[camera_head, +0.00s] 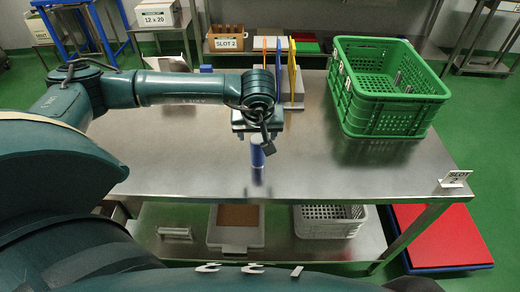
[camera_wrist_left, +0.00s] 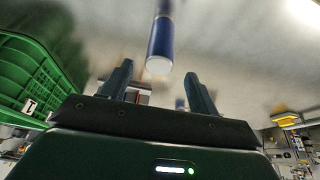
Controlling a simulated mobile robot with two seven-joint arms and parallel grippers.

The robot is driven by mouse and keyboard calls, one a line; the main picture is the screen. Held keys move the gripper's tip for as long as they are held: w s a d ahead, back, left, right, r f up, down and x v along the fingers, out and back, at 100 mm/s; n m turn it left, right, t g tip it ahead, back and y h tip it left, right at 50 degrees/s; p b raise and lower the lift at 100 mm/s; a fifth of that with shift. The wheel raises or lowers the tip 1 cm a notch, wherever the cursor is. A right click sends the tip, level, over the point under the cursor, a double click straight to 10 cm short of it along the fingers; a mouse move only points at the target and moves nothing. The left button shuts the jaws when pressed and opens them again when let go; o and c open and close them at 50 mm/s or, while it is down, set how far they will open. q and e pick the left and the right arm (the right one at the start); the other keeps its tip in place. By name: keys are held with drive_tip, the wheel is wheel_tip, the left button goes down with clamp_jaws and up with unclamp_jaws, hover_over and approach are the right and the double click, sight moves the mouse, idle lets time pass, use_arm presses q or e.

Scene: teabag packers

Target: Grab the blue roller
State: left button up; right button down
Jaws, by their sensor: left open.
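The blue roller (camera_head: 257,157) stands upright on the steel table, with its reflection below it. My left gripper (camera_head: 264,138) is just above it in the head view and partly covers its top. In the left wrist view the roller (camera_wrist_left: 160,40) shows as a dark blue cylinder with a pale round end turned to me. It is centred sideways between the spread fingers of my left gripper (camera_wrist_left: 158,70), just beyond their tips. The gripper is open and empty. I cannot tell whether it touches the roller. My right gripper is not in view.
A green crate (camera_head: 349,112) stands at the table's right. Behind my left arm are upright coloured panels (camera_head: 291,72) and a small blue thing (camera_head: 206,68). The table's front is clear around the roller.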

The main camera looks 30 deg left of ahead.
sight(257, 139)
use_arm(q)
drive_tip(key=p+x, duration=0.1)
drive_tip(key=x, duration=0.6)
drive_tip(key=shift+w+f, duration=0.1)
drive_tip(key=shift+f, duration=0.1)
drive_tip(key=shift+c, duration=0.3)
drive_tip(key=shift+r, duration=0.1)
drive_tip(key=c, duration=1.1)
